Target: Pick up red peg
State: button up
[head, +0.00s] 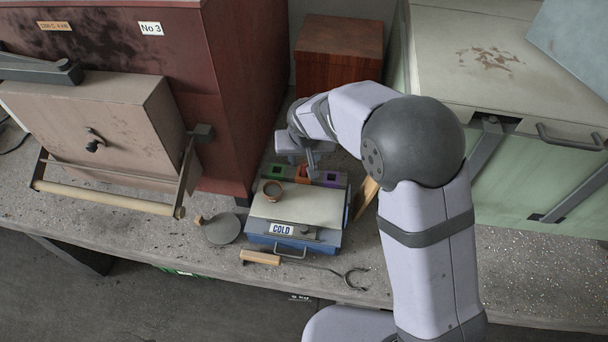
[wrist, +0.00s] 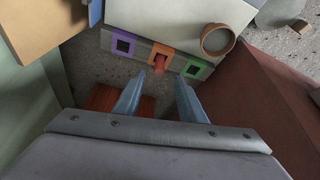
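The red peg (wrist: 160,63) stands at the orange square (wrist: 161,52) in the middle of a grey strip, between a purple square (wrist: 123,43) and a green square (wrist: 193,69). In the head view the peg (head: 304,171) is partly hidden by my gripper (head: 305,158). In the wrist view my gripper (wrist: 159,78) is open, its two blue-grey fingers well apart. The peg appears in the gap just beyond the fingertips, and neither finger visibly touches it. Whether the tips are level with the peg is hard to tell.
A pale-topped box marked COLD (head: 297,208) adjoins the strip, with a brown cup (head: 272,190) on it. A dark red cabinet (head: 236,90) stands left, a wooden box (head: 339,50) behind, a green chest (head: 530,170) right. A wood-handled tool (head: 262,257) lies in front.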

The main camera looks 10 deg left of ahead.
aim_at(304, 165)
jog(key=shift+p+x, duration=0.3)
jog(key=shift+x, duration=0.75)
jog(key=shift+d+f, duration=0.1)
jog(key=shift+p+x, duration=1)
jog(key=shift+x, duration=1.5)
grip_shut()
